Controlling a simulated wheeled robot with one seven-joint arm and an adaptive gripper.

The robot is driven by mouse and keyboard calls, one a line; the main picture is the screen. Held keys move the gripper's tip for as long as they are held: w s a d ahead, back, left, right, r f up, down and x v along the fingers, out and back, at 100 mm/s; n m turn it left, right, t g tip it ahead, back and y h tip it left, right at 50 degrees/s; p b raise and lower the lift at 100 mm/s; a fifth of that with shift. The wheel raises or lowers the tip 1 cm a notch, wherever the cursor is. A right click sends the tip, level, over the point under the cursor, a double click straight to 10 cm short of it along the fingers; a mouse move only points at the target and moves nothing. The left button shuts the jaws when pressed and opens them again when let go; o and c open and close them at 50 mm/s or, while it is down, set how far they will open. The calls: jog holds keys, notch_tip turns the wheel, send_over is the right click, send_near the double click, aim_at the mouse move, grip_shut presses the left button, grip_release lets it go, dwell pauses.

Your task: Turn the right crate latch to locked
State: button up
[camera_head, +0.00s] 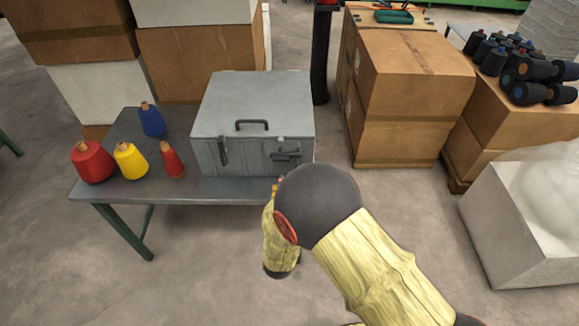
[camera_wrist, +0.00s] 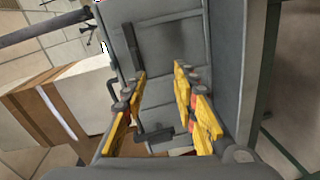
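The grey crate (camera_head: 252,105) stands closed on the table, its front facing me. Its right latch (camera_head: 287,156) has its dark lever lying level, while the left latch (camera_head: 222,152) has its lever upright. The wrist view is turned sideways; there the right latch (camera_wrist: 133,45) shows beyond the fingertips and the left latch (camera_wrist: 155,135) shows lower, between the fingers. My gripper (camera_wrist: 160,72) is open and empty in front of the crate face, its yellow fingers apart. In the head view my arm hides most of it. Contact with the right latch cannot be told.
The grey table (camera_head: 140,185) holds red, yellow and blue thread cones (camera_head: 130,160) left of the crate. A dark handle (camera_head: 252,125) is on the lid. Cardboard boxes (camera_head: 410,90) stand behind on the right, and a white bin (camera_head: 500,235) stands at far right.

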aim_at(281, 161)
jog(key=shift+n+t, duration=0.6)
jog(key=shift+n, duration=0.3)
jog(key=shift+w+d+r+b, duration=0.1)
jog(key=shift+w+r+b, duration=0.4)
jog(key=shift+w, duration=0.85)
jog(key=shift+w+d+r+b, duration=0.15)
jog(key=shift+w+r+b, duration=0.25)
jog(key=shift+w, duration=0.95)
jog(key=shift+w+d+r+b, duration=0.1)
jog(key=shift+w+r+b, duration=0.4)
jog(key=shift+w, duration=0.85)
jog(key=shift+r, duration=0.1)
grip_shut()
